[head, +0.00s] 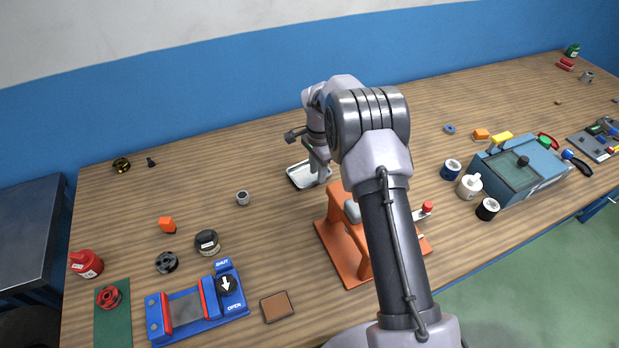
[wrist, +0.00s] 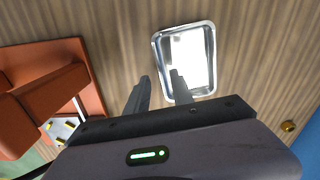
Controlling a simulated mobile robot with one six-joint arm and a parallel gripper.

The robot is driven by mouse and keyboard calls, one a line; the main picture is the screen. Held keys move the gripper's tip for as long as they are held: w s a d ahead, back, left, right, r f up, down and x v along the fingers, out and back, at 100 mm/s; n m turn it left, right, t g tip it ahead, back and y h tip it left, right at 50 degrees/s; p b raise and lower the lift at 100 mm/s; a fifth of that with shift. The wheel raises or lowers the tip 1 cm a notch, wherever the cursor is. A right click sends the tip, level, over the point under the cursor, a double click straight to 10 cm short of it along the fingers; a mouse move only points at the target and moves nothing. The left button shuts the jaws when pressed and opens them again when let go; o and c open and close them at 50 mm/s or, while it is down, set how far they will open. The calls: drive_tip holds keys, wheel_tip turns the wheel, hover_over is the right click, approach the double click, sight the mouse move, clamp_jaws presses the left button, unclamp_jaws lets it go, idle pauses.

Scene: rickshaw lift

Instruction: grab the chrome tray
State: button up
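The chrome tray (wrist: 190,52) is a shiny, shallow rectangle with rounded corners and a raised rim, lying on the wooden table. In the head view the tray (head: 298,177) sits left of the arm, behind the orange stand, and my gripper hides part of it. My gripper (wrist: 160,77) is open, its two fingers apart with nothing between them. In the wrist view the right finger overlaps the tray's left part and the left finger lies outside the tray. I cannot tell whether either finger touches it. My gripper (head: 319,166) is over the tray in the head view.
An orange stand (head: 332,238) is close in front of the tray. A grey cylinder (head: 242,198) stands to the left, with bare table between. A blue box (head: 545,180) and several jars stand at the right. A blue fixture (head: 161,333) is at front left. A blue wall runs behind.

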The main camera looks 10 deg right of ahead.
sight(309, 174)
wheel_tip(309, 174, down, 4)
drive_tip(key=shift+w+a+r+b, duration=0.1)
drive_tip(key=shift+r+b, duration=0.15)
drive_tip(key=shift+b, duration=0.15)
drive_tip(key=shift+r, duration=0.15)
clamp_jaws()
idle(0.8)
